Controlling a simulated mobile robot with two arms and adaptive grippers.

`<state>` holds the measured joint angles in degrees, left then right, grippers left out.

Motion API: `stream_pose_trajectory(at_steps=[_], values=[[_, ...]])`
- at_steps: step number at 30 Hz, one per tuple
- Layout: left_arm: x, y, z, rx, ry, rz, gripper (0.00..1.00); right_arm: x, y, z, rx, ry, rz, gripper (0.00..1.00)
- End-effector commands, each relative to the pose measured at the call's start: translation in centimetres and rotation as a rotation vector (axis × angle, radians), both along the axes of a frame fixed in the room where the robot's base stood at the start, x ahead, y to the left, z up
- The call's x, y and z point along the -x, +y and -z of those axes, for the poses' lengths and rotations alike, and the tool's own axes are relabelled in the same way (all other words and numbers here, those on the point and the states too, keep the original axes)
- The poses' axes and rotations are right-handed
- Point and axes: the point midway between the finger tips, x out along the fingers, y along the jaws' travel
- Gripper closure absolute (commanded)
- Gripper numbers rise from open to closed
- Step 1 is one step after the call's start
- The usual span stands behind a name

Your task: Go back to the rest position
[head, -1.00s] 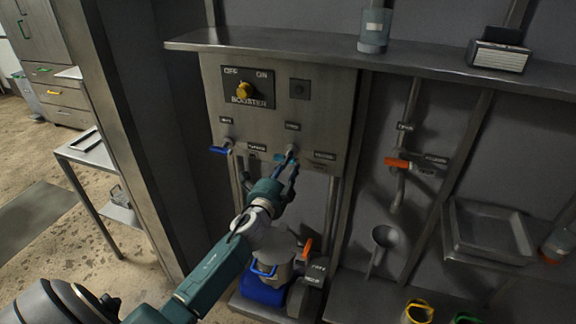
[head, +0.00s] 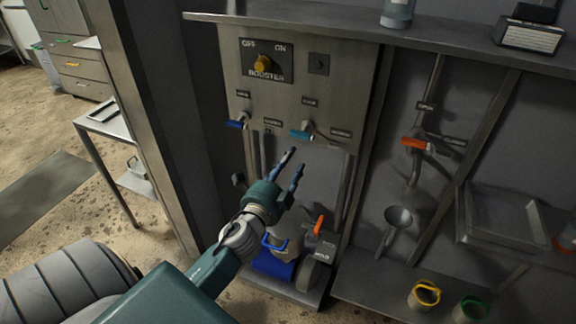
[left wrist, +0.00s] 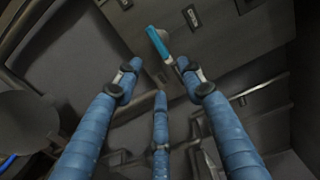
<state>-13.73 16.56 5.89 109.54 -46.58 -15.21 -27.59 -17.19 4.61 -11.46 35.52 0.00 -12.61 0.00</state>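My left gripper (head: 291,168) is in front of and below the steel control panel (head: 290,103) in the head view. Its fingers are spread and empty, apart from the light-blue valve handle (head: 300,134) just above the fingertips. In the left wrist view the fingers (left wrist: 157,88) are open, with the light-blue handle (left wrist: 158,43) beyond them. A dark-blue handle (head: 236,124) is at the panel's left. The yellow booster knob (head: 263,64) sits between the OFF and ON labels. My right gripper is not in view.
A shelf (head: 330,28) runs above the panel. A pump with an orange handle (head: 318,225) stands below. An orange valve handle (head: 413,143), a ladle (head: 397,218) and a steel tray (head: 506,216) are to the right. A side table (head: 108,122) stands at the left, with open floor around it.

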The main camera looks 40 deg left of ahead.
Motion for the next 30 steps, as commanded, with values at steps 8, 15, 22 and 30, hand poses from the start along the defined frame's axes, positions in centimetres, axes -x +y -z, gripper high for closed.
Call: stream_pose_trajectory(at_steps=[8, 15, 22, 30], values=[[1.1, -0.2, -0.1, 0.0, -0.001, -0.001, 0.6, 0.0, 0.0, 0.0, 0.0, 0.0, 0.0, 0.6], [1.1, -0.2, -0.1, 0.0, -0.001, 0.0, 0.6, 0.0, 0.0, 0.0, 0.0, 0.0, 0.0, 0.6], [1.0, -0.2, 0.4, 0.006, 0.006, 0.0, 0.6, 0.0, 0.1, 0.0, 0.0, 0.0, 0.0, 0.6], [2.4, -1.0, 13.3, 0.234, 0.192, -0.022, 0.6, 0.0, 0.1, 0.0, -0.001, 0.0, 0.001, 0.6]])
